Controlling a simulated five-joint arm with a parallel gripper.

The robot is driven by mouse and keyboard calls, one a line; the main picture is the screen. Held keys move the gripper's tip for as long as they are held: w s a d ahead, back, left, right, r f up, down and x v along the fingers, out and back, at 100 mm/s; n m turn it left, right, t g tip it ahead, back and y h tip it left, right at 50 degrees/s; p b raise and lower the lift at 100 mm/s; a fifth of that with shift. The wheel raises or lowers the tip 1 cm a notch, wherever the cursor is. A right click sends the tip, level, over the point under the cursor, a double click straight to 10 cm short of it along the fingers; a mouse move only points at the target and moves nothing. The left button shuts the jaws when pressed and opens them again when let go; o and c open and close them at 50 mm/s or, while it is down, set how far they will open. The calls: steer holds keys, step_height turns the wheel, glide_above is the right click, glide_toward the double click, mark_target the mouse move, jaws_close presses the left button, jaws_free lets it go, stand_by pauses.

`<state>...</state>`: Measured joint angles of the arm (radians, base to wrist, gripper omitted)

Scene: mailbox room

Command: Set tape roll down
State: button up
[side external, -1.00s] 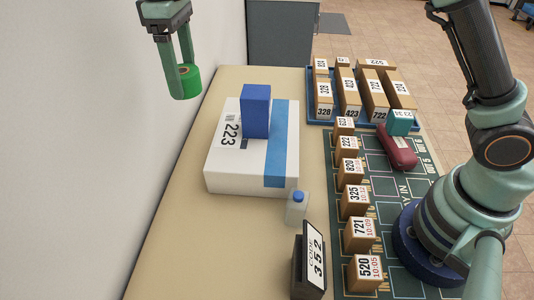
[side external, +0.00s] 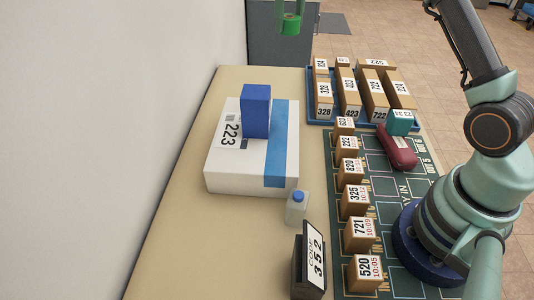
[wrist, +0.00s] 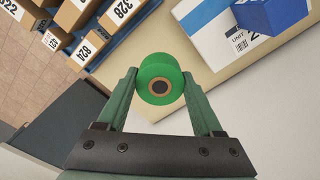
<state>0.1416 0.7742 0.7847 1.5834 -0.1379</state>
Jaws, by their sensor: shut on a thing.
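The green tape roll (side external: 290,23) is held between the fingertips of my gripper (side external: 291,12) at the top of the side view, in the air. In the wrist view my gripper (wrist: 160,88) is shut on the tape roll (wrist: 163,70), with one finger at each side and its dark centre hole facing the camera. The upper part of the gripper is cut off in the side view.
A white box (side external: 225,170) labelled 223 carries a blue block (side external: 256,110) on the tan table (side external: 180,240). A small bottle (side external: 297,210) and a code sign (side external: 312,262) stand nearer. A blue tray (side external: 312,112) holds several cartons. Bare table lies left of the white box.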

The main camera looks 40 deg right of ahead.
step_height(320, 180, down, 24)
steer(key=shift+a, duration=0.1)
stand_by(0.6)
steer(key=o, duration=1.4)
steer(key=shift+f, duration=0.15)
